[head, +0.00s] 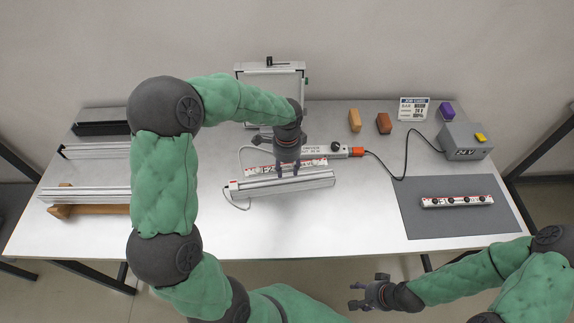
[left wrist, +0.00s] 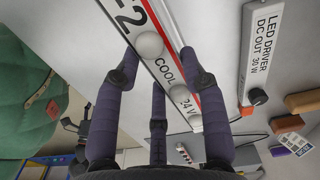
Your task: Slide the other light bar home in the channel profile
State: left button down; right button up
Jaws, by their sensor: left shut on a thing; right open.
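A white light bar with a red stripe and round lenses (head: 258,169) is at the middle of the table; "COOL" and "24 V" show on it in the left wrist view (left wrist: 166,72). My left gripper (head: 286,172) is shut on this bar, its fingers on both sides. The grey channel profile (head: 290,186) lies just in front of the bar; whether they touch I cannot tell. Another light bar (head: 457,201) with dark round spots lies on the grey mat (head: 425,225) at the right. My right gripper (head: 370,293) is open and empty, in front of the table edge.
The LED driver (head: 340,151) lies just behind the bar, cabled to the 24 V box (head: 462,143). A frame stand (head: 270,68), tan block (head: 354,120), brown block (head: 384,123), card (head: 413,108) and purple block (head: 447,110) are behind. Rails (head: 85,194) lie left. The table's front middle is clear.

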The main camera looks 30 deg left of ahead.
aim_at(287, 183)
pick_arm(q)
jog(key=shift+f+b, duration=1.05)
jog(key=shift+f, duration=0.9)
jog(key=shift+p, duration=0.35)
jog(key=shift+f+b, duration=0.5)
jog(key=shift+f, duration=0.3)
dwell(0.5)
jog(key=shift+r, duration=0.15)
jog(key=shift+r+p, duration=0.4)
jog(key=shift+p, duration=0.1)
jog(key=shift+p, duration=0.3)
dwell(1.5)
jog(key=shift+f+b, duration=0.35)
jog(key=shift+f, duration=0.2)
jog(key=shift+r, duration=0.15)
